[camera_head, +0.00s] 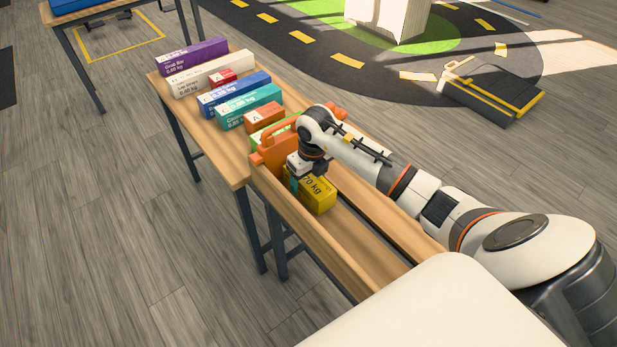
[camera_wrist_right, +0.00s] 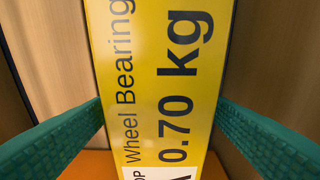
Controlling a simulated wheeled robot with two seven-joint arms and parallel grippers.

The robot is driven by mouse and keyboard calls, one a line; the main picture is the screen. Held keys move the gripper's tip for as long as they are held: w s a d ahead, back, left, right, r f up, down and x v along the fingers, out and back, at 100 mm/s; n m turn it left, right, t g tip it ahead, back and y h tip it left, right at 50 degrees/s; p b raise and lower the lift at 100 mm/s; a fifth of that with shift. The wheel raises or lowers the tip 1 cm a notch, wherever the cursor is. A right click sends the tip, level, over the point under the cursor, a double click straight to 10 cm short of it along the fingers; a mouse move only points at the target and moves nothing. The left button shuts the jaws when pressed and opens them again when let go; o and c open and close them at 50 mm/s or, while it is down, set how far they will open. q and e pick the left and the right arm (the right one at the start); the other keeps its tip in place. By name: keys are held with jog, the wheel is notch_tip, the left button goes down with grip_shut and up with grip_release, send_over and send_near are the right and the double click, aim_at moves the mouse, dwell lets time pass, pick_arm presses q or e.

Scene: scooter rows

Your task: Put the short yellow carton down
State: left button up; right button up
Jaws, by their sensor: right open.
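The short yellow carton (camera_head: 322,198) lies in a wooden channel on the long table, just on the near side of an orange divider with a handle (camera_head: 268,150). In the right wrist view, its yellow top face (camera_wrist_right: 165,70) reads "Wheel Bearing 0.70 kg". My right gripper (camera_head: 303,180) is at the carton's far end, over its top, and hides part of it. Its teal fingers (camera_wrist_right: 160,125) are open, one on each side of the carton; whether either touches it I cannot tell. My left gripper is not in view.
Beyond the divider stand several cartons: orange (camera_head: 264,117), teal (camera_head: 249,106), blue (camera_head: 235,94), white (camera_head: 205,76) and purple (camera_head: 192,54). A small red carton (camera_head: 222,77) sits among them. The channel (camera_head: 362,240) is bare on the near side of the yellow carton.

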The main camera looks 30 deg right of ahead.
aim_at(312, 180)
notch_tip(312, 180, up, 12)
jog(key=s, duration=0.1)
jog(key=shift+s+f, duration=0.2)
jog(key=shift+f, duration=0.05)
dwell(0.4)
